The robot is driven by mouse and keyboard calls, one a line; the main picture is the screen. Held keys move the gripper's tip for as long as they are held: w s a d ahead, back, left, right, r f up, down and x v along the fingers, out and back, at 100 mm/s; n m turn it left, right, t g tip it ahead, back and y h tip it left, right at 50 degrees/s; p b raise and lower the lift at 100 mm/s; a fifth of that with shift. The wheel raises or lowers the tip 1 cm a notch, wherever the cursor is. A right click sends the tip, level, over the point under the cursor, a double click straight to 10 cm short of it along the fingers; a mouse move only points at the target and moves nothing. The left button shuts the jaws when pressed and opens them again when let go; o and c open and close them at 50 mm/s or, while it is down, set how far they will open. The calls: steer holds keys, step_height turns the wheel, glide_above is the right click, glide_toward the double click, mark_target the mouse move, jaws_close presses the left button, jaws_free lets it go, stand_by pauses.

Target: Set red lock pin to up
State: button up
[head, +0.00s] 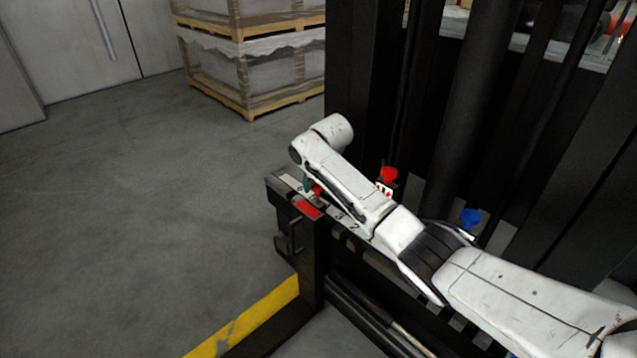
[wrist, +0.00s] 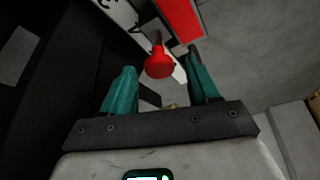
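A red pin with a round head (wrist: 160,66) shows in the wrist view, with its stem running up the picture onto a pale plate. My gripper (wrist: 162,62) is open, its two teal fingers on either side of the pin's head with a visible gap on each side. In the head view my gripper (head: 307,184) points down at the left end of the numbered rail, mostly hidden by my white arm. A bit of the red pin (head: 318,191) shows beside the teal finger. Whether the pin is up or down is hard to tell.
A red plate (head: 307,210) lies at the rail's end. Another red knob (head: 388,175) and a blue knob (head: 471,217) stand behind my arm, beside dark uprights. Wrapped pallets (head: 258,70) stand at the back. The grey floor at left is clear.

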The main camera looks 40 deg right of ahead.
steer(key=p+v, duration=0.3)
steer(key=v, duration=0.7)
steer(key=shift+s+r+p, duration=0.15)
steer(key=shift+r+p, duration=0.2)
stand_by(0.3)
steer(key=s+a+f+n+y, duration=0.1)
steer(key=s+a+f, duration=0.6)
steer(key=a, duration=0.2)
steer(key=s+a+f+n+y, duration=0.1)
steer(key=s+a+f+y, duration=0.1)
steer(key=s+a+f, duration=0.7)
steer(key=s+a+f+g, duration=0.2)
steer(key=s+a, duration=0.1)
steer(key=s, duration=0.8)
steer(key=s+d+r+n+g+h+p, duration=0.1)
steer(key=s+d+n+h, duration=0.1)
steer(key=s, duration=1.2)
step_height(320, 180, up, 18)
steer(key=p, duration=1.7)
steer(key=shift+f+p, duration=0.15)
steer(key=shift+p, duration=0.2)
